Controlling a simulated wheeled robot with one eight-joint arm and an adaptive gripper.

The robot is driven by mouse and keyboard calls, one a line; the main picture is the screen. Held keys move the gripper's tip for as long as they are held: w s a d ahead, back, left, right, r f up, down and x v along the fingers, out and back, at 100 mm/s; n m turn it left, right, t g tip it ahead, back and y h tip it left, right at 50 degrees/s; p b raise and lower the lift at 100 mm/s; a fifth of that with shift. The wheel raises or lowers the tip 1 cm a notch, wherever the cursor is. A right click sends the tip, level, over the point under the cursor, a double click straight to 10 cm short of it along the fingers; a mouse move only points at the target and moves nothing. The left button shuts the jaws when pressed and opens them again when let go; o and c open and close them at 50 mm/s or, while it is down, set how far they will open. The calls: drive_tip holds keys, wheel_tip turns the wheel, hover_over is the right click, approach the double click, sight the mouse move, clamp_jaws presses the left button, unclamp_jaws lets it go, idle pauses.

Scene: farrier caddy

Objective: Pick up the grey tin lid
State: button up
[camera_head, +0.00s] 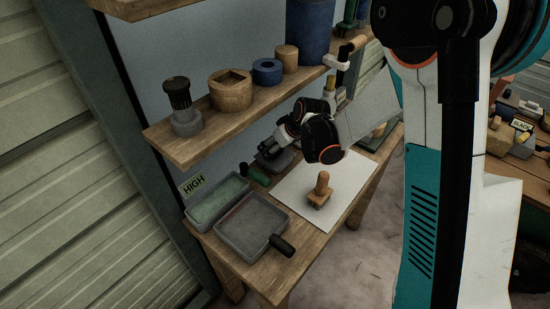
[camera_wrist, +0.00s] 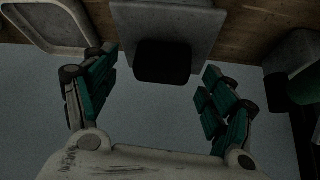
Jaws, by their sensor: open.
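A grey square piece (camera_wrist: 190,18) with a black block on it (camera_wrist: 163,62) shows at the top middle of the wrist view; it looks like the tin lid, though I cannot be sure. In the head view a small grey piece (camera_head: 277,161) lies on the bench beneath my gripper (camera_head: 284,143), partly hidden by it. In the wrist view my gripper (camera_wrist: 157,105) is open, with its two fingers apart on either side of the black block. Nothing is held between them.
A grey tray with a black handle (camera_head: 232,225) and a green-bottomed tray (camera_head: 203,214) stand on the bench's left. A wooden stamp (camera_head: 320,190) stands on a white sheet (camera_head: 345,185). A wooden shelf (camera_head: 205,145) with several items overhangs behind. A dark green cylinder (camera_wrist: 303,87) lies at right.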

drive_tip(key=shift+x, duration=0.8)
drive_tip(key=shift+r, duration=0.1)
drive_tip(key=shift+c, duration=0.3)
drive_tip(key=c, duration=1.3)
drive_tip(key=shift+r, duration=0.1)
drive_tip(key=shift+r+p, duration=0.35)
drive_tip(key=shift+r, duration=0.15)
drive_tip(key=shift+s+d+r, duration=0.1)
drive_tip(key=shift+s+d, duration=0.1)
drive_tip(key=shift+s, duration=0.1)
drive_tip(key=s+d+p, duration=0.1)
drive_tip(key=s+d, duration=0.1)
drive_tip(key=s, duration=0.1)
drive_tip(key=s+d+p, duration=0.1)
drive_tip(key=s+d, duration=0.1)
drive_tip(key=s, duration=0.2)
drive_tip(key=s+d+p, duration=0.1)
drive_tip(key=s+d, duration=0.2)
drive_tip(key=shift+s+r, duration=0.2)
drive_tip(key=shift+r, duration=0.1)
wheel_tip(320, 180, up, 13)
drive_tip(key=p, duration=0.4)
drive_tip(key=shift+p, duration=0.3)
